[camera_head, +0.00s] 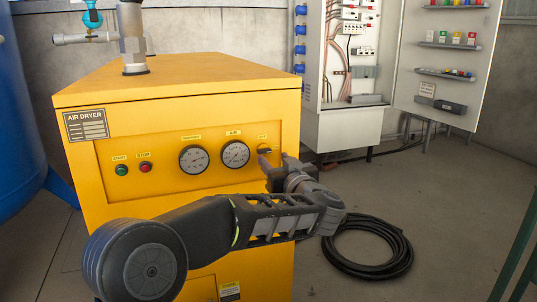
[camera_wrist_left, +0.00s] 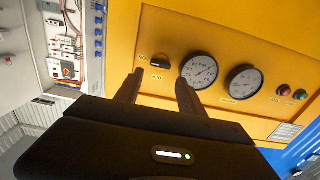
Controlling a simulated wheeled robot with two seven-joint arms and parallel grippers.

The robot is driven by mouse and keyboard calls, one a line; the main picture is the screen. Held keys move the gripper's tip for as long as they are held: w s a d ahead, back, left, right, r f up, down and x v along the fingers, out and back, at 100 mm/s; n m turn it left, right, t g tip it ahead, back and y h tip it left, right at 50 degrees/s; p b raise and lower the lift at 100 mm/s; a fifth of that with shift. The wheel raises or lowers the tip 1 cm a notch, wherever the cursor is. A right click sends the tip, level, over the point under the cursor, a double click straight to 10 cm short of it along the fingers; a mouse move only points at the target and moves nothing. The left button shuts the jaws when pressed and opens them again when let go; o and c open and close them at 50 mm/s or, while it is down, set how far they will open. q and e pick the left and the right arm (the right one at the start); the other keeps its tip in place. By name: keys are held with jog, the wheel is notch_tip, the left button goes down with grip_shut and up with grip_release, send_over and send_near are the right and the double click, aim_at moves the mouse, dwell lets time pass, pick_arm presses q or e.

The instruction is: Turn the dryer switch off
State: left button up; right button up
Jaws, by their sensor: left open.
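The yellow air dryer (camera_head: 180,92) stands in the middle of the head view. Its dryer switch (camera_head: 265,150) is a small black knob at the right end of the front panel, partly hidden by my left gripper (camera_head: 271,163). In the left wrist view the switch (camera_wrist_left: 160,63) shows as a black handle lying roughly level, with small labels beside and below it. My left gripper (camera_wrist_left: 159,77) is open, its two fingers pointing at the panel on either side of the switch. I see no contact, and the gap to the switch is hard to tell. My right gripper is not in view.
Two round gauges (camera_head: 194,159) (camera_head: 235,154), a green button (camera_head: 121,170) and a red button (camera_head: 145,167) share the panel. An open electrical cabinet (camera_head: 350,60) stands at the back right. A coiled black hose (camera_head: 367,268) lies on the floor. A blue tank (camera_head: 20,120) is at left.

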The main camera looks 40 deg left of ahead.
aim_at(266, 151)
pick_arm(q)
jog(key=b+x, duration=0.1)
jog(key=x, duration=0.5)
jog(key=shift+a+f+b, duration=0.1)
jog(key=shift+f+b, duration=0.05)
jog(key=shift+b, duration=0.15)
jog(key=shift+w+a, duration=0.3)
jog(key=shift+a, duration=0.1)
grip_shut()
